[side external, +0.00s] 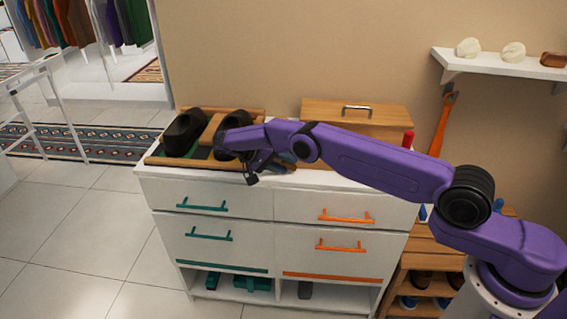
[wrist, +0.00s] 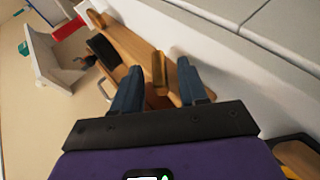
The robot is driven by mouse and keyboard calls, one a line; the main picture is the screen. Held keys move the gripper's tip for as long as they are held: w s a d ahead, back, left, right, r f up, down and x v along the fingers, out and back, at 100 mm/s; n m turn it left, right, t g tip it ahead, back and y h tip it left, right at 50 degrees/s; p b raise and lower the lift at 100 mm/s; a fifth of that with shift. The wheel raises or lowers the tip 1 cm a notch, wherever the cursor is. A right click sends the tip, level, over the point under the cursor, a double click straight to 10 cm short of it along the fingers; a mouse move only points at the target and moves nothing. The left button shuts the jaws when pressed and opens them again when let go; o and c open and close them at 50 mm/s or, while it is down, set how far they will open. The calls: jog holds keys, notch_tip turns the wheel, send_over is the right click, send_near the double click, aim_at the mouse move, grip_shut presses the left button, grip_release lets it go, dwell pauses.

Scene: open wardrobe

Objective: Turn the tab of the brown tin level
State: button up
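My gripper (wrist: 159,66) is open, its two blue-grey fingers well apart in the wrist view. A narrow brown tab (wrist: 158,70) stands between the fingertips, with a gap on each side. Below it, a reddish-brown rounded surface (wrist: 157,100), likely the brown tin, shows partly between the fingers; the rest is hidden. In the side view my gripper (side external: 262,168) is low over the front of the dresser top. I cannot make out the tin there, as my gripper and arm cover that area.
The white dresser (side external: 245,205) has teal and orange handles. Dark shoes (side external: 184,130) sit in a wooden tray (side external: 170,162) at the left. A wooden box (side external: 350,112) with a metal handle stands behind my arm. A red item (side external: 408,138) stands at its right. A wall shelf (side external: 500,64) hangs at right.

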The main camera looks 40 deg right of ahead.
notch_tip(320, 180, up, 4)
jog(key=shift+f, duration=0.25)
jog(key=s+d+r, duration=0.1)
jog(key=s+r, duration=0.8)
jog(key=s, duration=0.5)
jog(key=shift+r, duration=0.25)
dwell(0.5)
